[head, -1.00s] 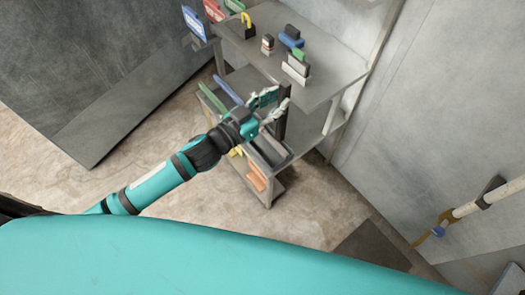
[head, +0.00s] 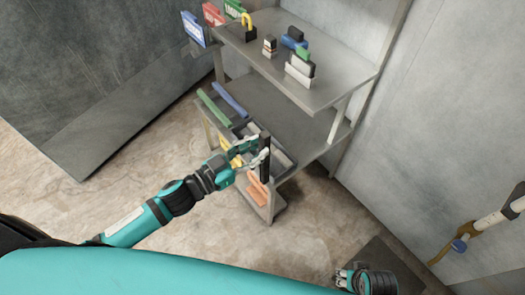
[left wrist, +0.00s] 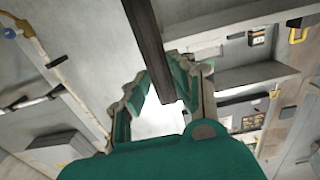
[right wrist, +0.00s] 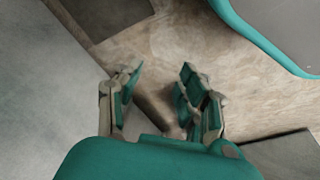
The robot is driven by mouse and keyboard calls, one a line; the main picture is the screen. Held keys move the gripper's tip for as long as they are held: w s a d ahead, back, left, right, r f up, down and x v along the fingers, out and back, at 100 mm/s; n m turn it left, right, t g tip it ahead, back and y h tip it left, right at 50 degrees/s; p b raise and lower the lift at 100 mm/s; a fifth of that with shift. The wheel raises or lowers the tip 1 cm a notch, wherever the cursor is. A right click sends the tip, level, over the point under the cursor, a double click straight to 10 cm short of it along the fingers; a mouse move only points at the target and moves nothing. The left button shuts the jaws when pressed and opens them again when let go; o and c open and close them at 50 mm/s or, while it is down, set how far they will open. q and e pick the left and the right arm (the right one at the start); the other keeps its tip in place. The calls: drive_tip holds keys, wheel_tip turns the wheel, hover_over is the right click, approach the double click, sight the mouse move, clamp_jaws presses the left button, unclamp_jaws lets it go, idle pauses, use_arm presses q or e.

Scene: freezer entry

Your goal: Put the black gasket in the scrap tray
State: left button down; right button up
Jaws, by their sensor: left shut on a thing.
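The black gasket (head: 265,160) is a long dark strip, held upright in my left gripper (head: 258,155) in front of the shelf unit. It also shows in the left wrist view as a dark bar (left wrist: 148,40) between the fingers of my left gripper (left wrist: 170,80). My right gripper (head: 350,277) is low at the bottom of the head view, away from the shelf. In the right wrist view my right gripper (right wrist: 158,85) has its fingers apart and nothing between them. A grey tray (head: 285,157) sits just behind the gasket, partly hidden; I cannot tell whether it is the scrap tray.
A green strip (head: 213,108) and a blue strip (head: 230,100) lie on the middle shelf. Orange pieces (head: 258,190) lie lower. The top shelf (head: 320,90) carries several small blocks and a yellow padlock-like thing (head: 247,23). A wall pipe (head: 490,220) is at right.

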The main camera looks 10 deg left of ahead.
use_arm(q)
drive_tip(key=shift+s, duration=0.25)
drive_tip(key=w+a+f+b, duration=0.2)
drive_tip(key=w, duration=0.5)
drive_tip(key=w+a+f+b, duration=0.2)
drive_tip(key=w+f, duration=0.1)
drive_tip(key=w, duration=0.5)
use_arm(e)
wheel_tip(320, 180, up, 14)
drive_tip(key=t, duration=0.1)
drive_tip(key=shift+s+d, duration=0.2)
drive_tip(key=shift+s, duration=0.25)
use_arm(q)
drive_tip(key=shift+a, duration=0.1)
drive_tip(key=shift+f+b, duration=0.1)
drive_tip(key=shift+b, duration=0.2)
drive_tip(key=c, duration=1.1)
unclamp_jaws()
drive_tip(key=shift+f, duration=0.1)
use_arm(e)
drive_tip(key=shift+f, duration=0.1)
